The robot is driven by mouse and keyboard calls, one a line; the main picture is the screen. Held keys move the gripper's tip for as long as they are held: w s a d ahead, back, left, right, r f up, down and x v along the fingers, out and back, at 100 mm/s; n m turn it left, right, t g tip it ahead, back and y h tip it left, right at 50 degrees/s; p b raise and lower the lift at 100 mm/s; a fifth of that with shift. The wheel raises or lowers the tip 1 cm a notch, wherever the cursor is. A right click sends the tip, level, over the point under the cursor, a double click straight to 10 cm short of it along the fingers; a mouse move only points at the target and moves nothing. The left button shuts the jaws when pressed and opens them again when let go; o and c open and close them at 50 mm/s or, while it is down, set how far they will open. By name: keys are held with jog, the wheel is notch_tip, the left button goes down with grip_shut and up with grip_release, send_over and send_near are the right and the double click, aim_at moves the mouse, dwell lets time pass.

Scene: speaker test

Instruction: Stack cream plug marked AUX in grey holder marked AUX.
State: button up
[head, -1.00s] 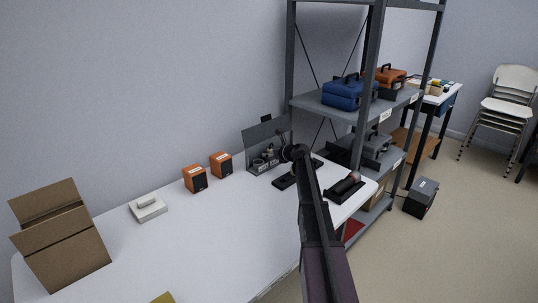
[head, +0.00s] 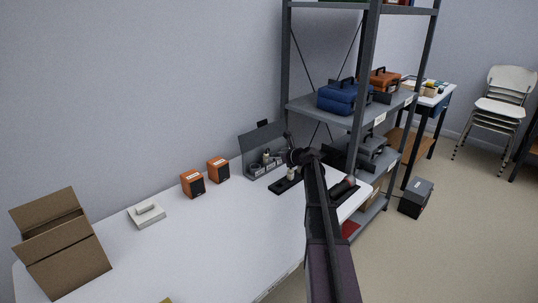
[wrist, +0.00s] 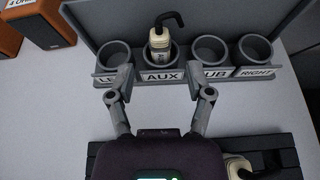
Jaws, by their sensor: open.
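The grey holder marked AUX (wrist: 163,76) is one cup in a row of several, between the cups marked LEFT and SUB. A cream plug (wrist: 159,40) with a black bent cable stands in the AUX cup; the small print on it is hard to read. My gripper (wrist: 162,86) is open in the wrist view, its fingertips apart in front of the row, with nothing between them. The plug stands beyond the fingertips. Another cream plug (wrist: 236,166) shows partly at the bottom edge by the black rack. In the head view the holder row (head: 264,171) is small, beside my arm.
A black rack (head: 286,186) lies on the white table (head: 215,235) near the holders. Two orange speakers (head: 193,184) (head: 218,169), a pale box-like device (head: 147,214) and an open cardboard box (head: 60,245) stand to the left. A grey shelf unit (head: 352,110) rises behind, at right.

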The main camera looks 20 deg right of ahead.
jog(key=shift+p+v, duration=0.75)
jog(key=shift+v, duration=1.9)
